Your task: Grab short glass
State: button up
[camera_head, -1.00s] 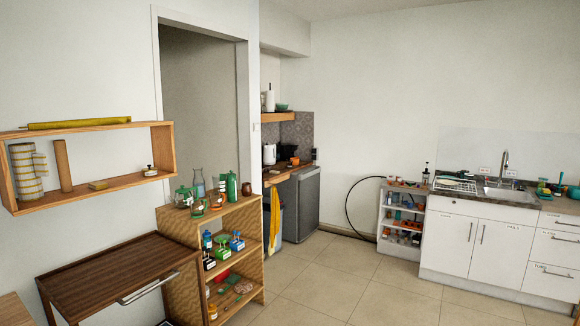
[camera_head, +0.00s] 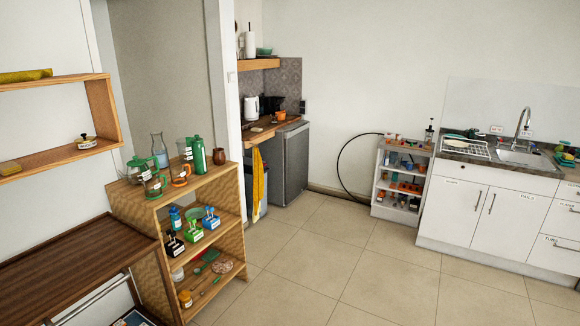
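I cannot pick out a short glass with certainty. On top of the wooden shelf unit (camera_head: 214,182) at left stand a clear glass carafe (camera_head: 159,150), glass pots with green and orange trim (camera_head: 152,180), a green bottle (camera_head: 198,155) and a small brown cup (camera_head: 219,156). Some of these overlap, and a small glass among them would be hard to tell. My gripper is not in view.
A dark wooden table (camera_head: 65,262) stands at the lower left, below a wall shelf (camera_head: 60,158). A grey fridge (camera_head: 291,165), a small white shelf (camera_head: 404,180) and a white sink cabinet (camera_head: 483,217) stand farther back. The tiled floor (camera_head: 350,260) between is clear.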

aim_at(274, 117)
jog(key=i, duration=2.45)
jog(key=i+l, duration=0.1)
jog(key=i, duration=2.4)
jog(key=i+u, duration=0.45)
jog(key=i+l+u, duration=0.25)
jog(key=u, duration=0.15)
jog(key=i+l+u, duration=1.05)
jog(key=l+u, duration=0.3)
jog(key=i+l+u, duration=0.1)
jog(key=l+u, duration=0.3)
jog(key=l, duration=0.15)
jog(key=l+u, duration=0.45)
jog(key=l, duration=0.2)
jog(key=i, duration=0.05)
